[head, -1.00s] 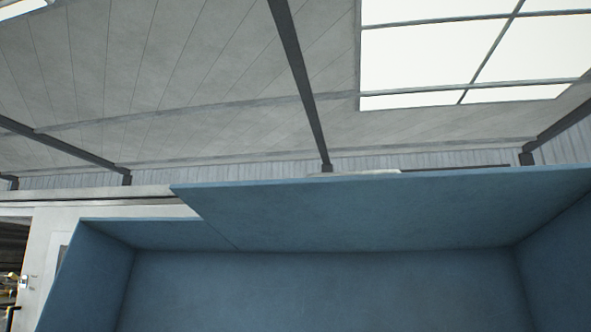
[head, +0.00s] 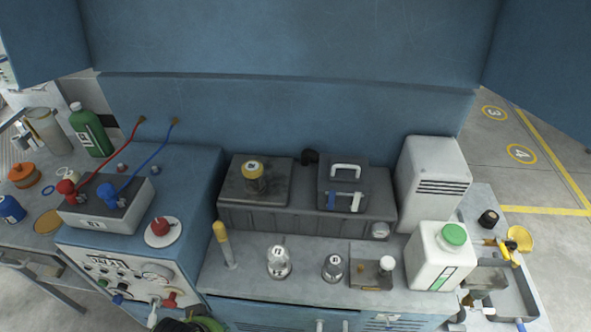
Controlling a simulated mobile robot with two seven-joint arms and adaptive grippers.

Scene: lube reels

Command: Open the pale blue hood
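A large blue hood (head: 290,35) fills the top of the head view, above and behind the workbench. Its left side wall (head: 42,38) and right side wall (head: 540,60) flank the broad middle panel. A lower blue panel (head: 300,112) runs below it along the back of the bench. The hood's upper edge is outside the view, so I cannot tell from this frame how far it is raised. The bench contents beneath show uncovered. Neither of my grippers can be made out.
The blue-sided bench holds a grey control box (head: 108,207) with red and blue cables, a dark block (head: 305,212), a white canister (head: 432,180) and a green-capped jug (head: 440,257). A green bottle (head: 90,130) stands left. Open floor (head: 520,125) shows at right.

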